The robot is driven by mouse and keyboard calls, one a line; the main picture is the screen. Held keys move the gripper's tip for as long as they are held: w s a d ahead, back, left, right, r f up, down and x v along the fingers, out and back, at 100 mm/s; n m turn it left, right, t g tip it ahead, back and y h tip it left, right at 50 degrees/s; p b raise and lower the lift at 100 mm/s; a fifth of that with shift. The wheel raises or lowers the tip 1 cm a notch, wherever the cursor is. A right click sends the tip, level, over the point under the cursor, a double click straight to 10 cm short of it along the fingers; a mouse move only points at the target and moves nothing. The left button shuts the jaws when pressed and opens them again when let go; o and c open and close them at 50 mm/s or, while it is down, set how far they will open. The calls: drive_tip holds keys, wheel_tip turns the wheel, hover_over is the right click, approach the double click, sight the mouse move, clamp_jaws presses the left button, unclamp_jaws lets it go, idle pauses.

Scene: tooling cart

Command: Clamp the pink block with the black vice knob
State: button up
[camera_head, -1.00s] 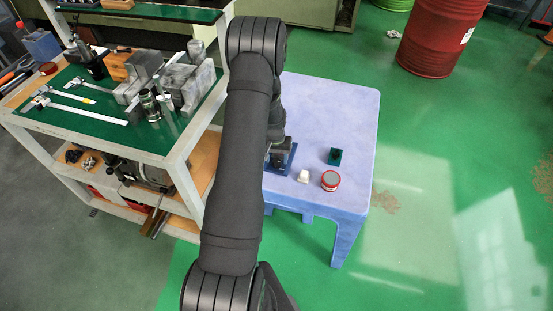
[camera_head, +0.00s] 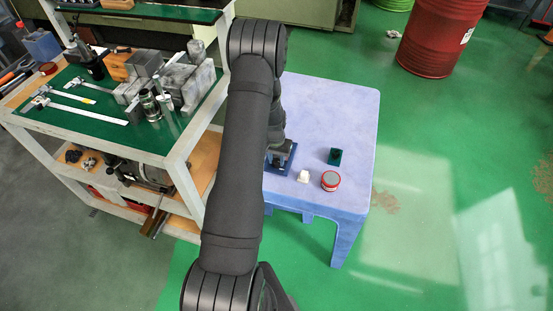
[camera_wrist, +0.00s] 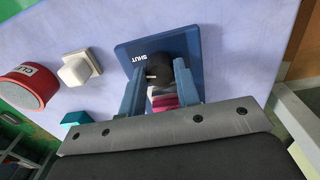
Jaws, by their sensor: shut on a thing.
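The vice's blue base plate (camera_wrist: 185,45) carries the word SHUT and lies on the table in the wrist view. The black knob (camera_wrist: 157,69) stands over it, with a small pale pointer mark. My gripper (camera_wrist: 159,66) has its two blue-grey fingers on either side of the knob and is shut on it. The pink block (camera_wrist: 164,101) shows just below the knob, between the fingers, partly hidden; I cannot tell how tightly the vice holds it. In the head view the blue plate (camera_head: 288,160) shows at the table's left side, mostly hidden by my arm.
The tool cart (camera_head: 172,160) is close on the left. The table's back is clear.

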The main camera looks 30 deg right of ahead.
sight(275, 160)
drive_tip(key=m, duration=0.3)
drive_tip(key=shift+m, duration=0.3)
drive_tip(key=o, duration=1)
drive_tip(key=shift+c, duration=0.2)
drive_tip(key=shift+r, duration=0.1)
wheel_tip(275, 160, up, 17)
drive_tip(key=shift+w+a, duration=0.15)
drive_tip(key=shift+w, duration=0.15)
drive_tip(key=shift+r, duration=0.1)
